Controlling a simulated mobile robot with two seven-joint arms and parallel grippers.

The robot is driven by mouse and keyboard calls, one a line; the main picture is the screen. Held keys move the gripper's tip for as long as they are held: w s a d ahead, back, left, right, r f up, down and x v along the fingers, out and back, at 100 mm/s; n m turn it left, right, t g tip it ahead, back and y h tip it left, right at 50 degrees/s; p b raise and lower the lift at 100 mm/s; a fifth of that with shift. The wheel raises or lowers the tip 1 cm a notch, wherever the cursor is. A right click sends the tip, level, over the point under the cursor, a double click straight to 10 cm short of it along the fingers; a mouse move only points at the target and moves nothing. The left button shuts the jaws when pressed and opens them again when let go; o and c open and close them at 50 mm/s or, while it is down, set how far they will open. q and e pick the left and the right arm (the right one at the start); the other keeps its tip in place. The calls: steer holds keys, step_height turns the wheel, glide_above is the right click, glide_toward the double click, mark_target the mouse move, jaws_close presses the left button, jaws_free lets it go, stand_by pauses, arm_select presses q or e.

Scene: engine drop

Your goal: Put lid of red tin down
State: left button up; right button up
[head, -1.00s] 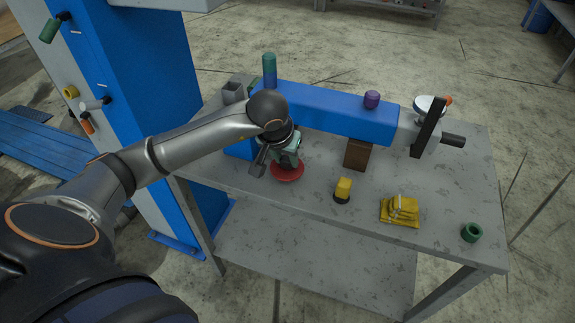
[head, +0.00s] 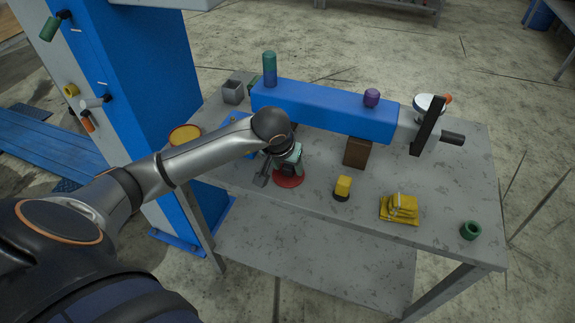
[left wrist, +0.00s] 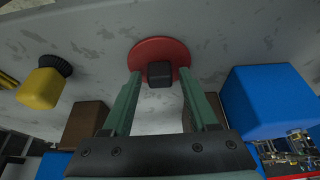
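The red lid (head: 289,182) is a flat round disc that appears to lie on the grey table near its front edge. In the left wrist view the lid (left wrist: 143,58) shows its dark square knob (left wrist: 160,74). My left gripper (head: 287,163) is right above the lid. Its green fingers (left wrist: 161,80) stand apart on both sides of the knob, with a gap showing on each side. A round open tin with a red rim and yellow inside (head: 185,135) stands at the table's left end, partly behind my arm. My right gripper is not in view.
A blue beam (head: 325,110) crosses the table behind the lid. A brown block (head: 357,153), a yellow block on a black base (head: 343,188), yellow folded gloves (head: 399,209) and a green ring (head: 471,230) are to the right. The table (head: 440,190) is clear between them.

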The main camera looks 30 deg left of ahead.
arm_select(q)
steer(key=shift+o, duration=0.3)
steer(key=shift+r, duration=0.45)
steer(key=v, duration=1.1)
steer(key=shift+s+r, duration=0.2)
steer(key=shift+s, duration=0.1)
steer(key=shift+d, duration=0.1)
